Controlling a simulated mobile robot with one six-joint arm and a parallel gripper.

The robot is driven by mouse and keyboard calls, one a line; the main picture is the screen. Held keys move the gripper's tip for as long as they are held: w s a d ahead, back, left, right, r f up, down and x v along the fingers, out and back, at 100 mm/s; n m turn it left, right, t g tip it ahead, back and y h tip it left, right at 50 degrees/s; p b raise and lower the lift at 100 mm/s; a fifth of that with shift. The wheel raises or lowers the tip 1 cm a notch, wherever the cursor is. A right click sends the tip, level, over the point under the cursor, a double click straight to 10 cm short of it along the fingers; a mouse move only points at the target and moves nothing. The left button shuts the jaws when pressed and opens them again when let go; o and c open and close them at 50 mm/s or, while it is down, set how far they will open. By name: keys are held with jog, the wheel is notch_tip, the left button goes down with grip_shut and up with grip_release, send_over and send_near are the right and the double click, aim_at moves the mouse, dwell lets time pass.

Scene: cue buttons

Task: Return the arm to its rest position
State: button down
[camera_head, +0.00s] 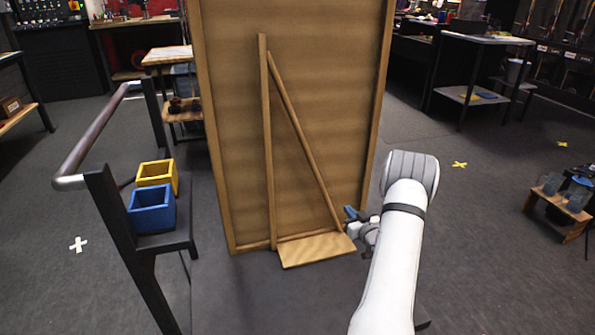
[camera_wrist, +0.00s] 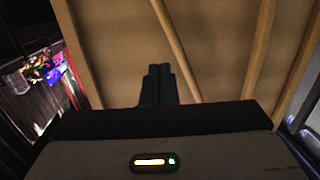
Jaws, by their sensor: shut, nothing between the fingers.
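My gripper (camera_head: 352,213) is at the end of my white arm, on the right side of the head view. Its blue fingertips are beside the lower right of a tall wooden panel (camera_head: 225,130), near the foot of a slanted wooden brace. In the wrist view the dark fingers (camera_wrist: 158,85) are together with nothing between them. The panel fills most of the wrist view behind them. Whether the fingertips touch the wood cannot be told.
A small wooden ledge (camera_head: 315,249) sits at the panel's foot, close to my gripper. Left is a black stand (camera_head: 180,245) with a rail, holding a blue box (camera_head: 151,210) and a yellow box (camera_head: 157,173). A low wooden stand (camera_head: 560,210) is far right. Floor right of the panel is open.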

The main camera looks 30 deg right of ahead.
jog(key=a+r+g+h+p, duration=0.15)
jog(key=a+r+p, duration=0.35)
jog(key=r, duration=0.5)
jog(key=a+r+g+p, duration=0.3)
jog(key=a+r+p, duration=0.2)
jog(key=r, duration=0.6)
jog(key=a+r+g+p, duration=0.2)
jog(key=a+r+p, duration=0.3)
jog(key=r, duration=0.5)
jog(key=s+a+r+g+y+p, duration=0.1)
jog(key=s+a+r+g+p, duration=0.3)
jog(key=s, duration=1.1)
jog(key=s+a+r+n+g+y+p, duration=0.1)
jog(key=s+a+r+g+p, duration=0.3)
jog(key=s+a+r+p, duration=0.7)
jog(key=s+a+r+y, duration=0.1)
jog(key=s+a+r, duration=0.3)
jog(key=a+r, duration=0.2)
jog(key=shift+s+a+r, duration=0.2)
jog(key=shift+s+a, duration=0.05)
jog(key=shift+a, duration=0.65)
